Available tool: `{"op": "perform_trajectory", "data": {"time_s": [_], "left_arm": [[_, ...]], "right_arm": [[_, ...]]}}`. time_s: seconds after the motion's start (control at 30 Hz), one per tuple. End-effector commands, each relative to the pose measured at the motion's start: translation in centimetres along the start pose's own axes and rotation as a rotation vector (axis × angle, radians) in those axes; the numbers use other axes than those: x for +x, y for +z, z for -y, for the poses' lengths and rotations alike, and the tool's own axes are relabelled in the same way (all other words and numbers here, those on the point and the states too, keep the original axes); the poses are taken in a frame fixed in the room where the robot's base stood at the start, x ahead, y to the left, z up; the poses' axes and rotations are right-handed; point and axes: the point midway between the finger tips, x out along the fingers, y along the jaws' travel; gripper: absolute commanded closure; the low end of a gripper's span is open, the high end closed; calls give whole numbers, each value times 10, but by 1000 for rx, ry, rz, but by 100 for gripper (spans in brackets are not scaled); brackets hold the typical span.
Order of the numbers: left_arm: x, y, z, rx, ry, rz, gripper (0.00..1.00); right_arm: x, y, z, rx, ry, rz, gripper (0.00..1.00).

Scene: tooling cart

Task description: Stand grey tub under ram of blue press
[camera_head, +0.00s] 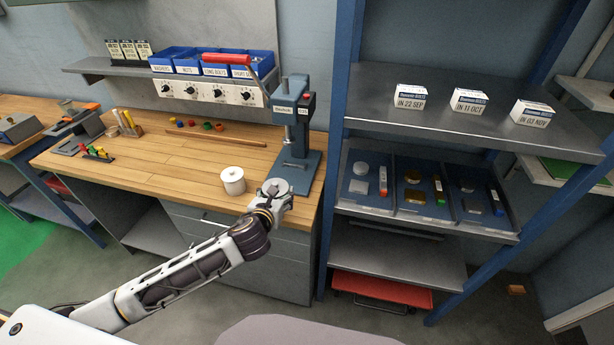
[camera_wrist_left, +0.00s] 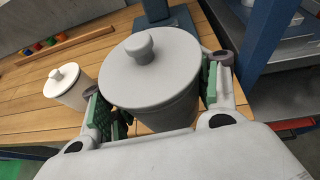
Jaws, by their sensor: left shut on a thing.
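The grey tub (camera_wrist_left: 150,75), with a round-knobbed lid, fills the middle of the left wrist view. My left gripper (camera_wrist_left: 155,100) is shut on its sides with green pads. In the head view the grey tub (camera_head: 276,185) shows at the tip of my left gripper (camera_head: 274,195), over the bench's front right part. I cannot tell whether it touches the wood. The blue press (camera_head: 298,160) stands just behind it at the bench's right end, with its ram (camera_head: 289,131) above its base. The tub is in front of the press, not under the ram. My right gripper is not in view.
A white lidded pot (camera_head: 232,181) stands on the bench left of my gripper, and in the left wrist view (camera_wrist_left: 66,85). A wooden strip (camera_head: 215,137) and several coloured pieces lie behind. A blue rack post (camera_head: 338,130) rises right of the press.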

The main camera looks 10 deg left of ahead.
Motion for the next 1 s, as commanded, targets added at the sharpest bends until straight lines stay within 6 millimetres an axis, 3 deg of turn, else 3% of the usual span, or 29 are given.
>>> {"op": "perform_trajectory", "data": {"time_s": [0.53,1.0], "left_arm": [[5,3,0,-1,1,2,100],[57,26,0,-2,1,2,100]], "right_arm": [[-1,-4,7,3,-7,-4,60],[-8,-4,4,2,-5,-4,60]]}}
